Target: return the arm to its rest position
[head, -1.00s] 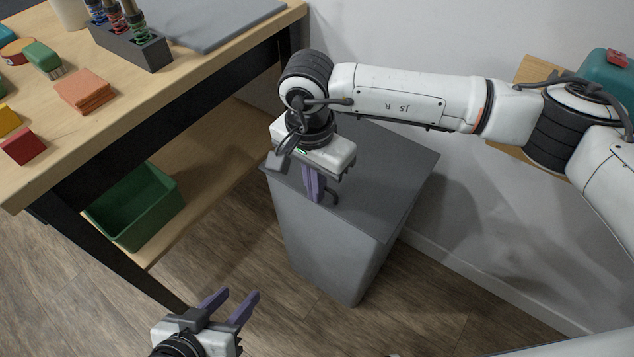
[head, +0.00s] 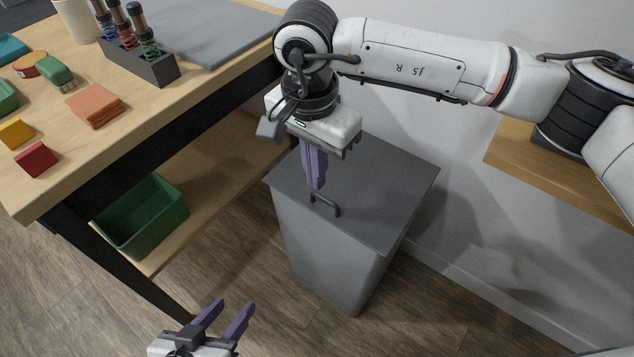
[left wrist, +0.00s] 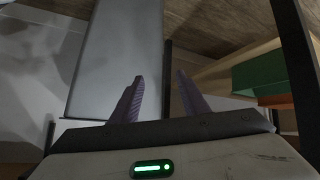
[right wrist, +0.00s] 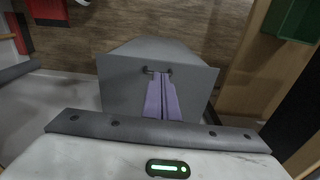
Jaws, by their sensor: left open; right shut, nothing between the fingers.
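My right gripper (head: 315,184) hangs in the middle of the head view, fingers pointing down, shut and empty. It is above the grey bin's lid (head: 385,190), just behind the dark lid handle (head: 325,206) in the picture. In the right wrist view its closed purple fingers (right wrist: 161,80) point toward the handle, and contact cannot be made out. My left gripper (head: 230,304) is low at the bottom of the head view, open and empty. Its spread fingers also show in the left wrist view (left wrist: 158,85). The lid lies closed on the bin.
A wooden workbench (head: 190,85) at left carries shock absorbers in a dark holder (head: 137,60), coloured blocks and a brush. A green crate (head: 145,215) sits on its lower shelf. A wooden wall shelf (head: 550,172) is at right. Floor in front of the bin is clear.

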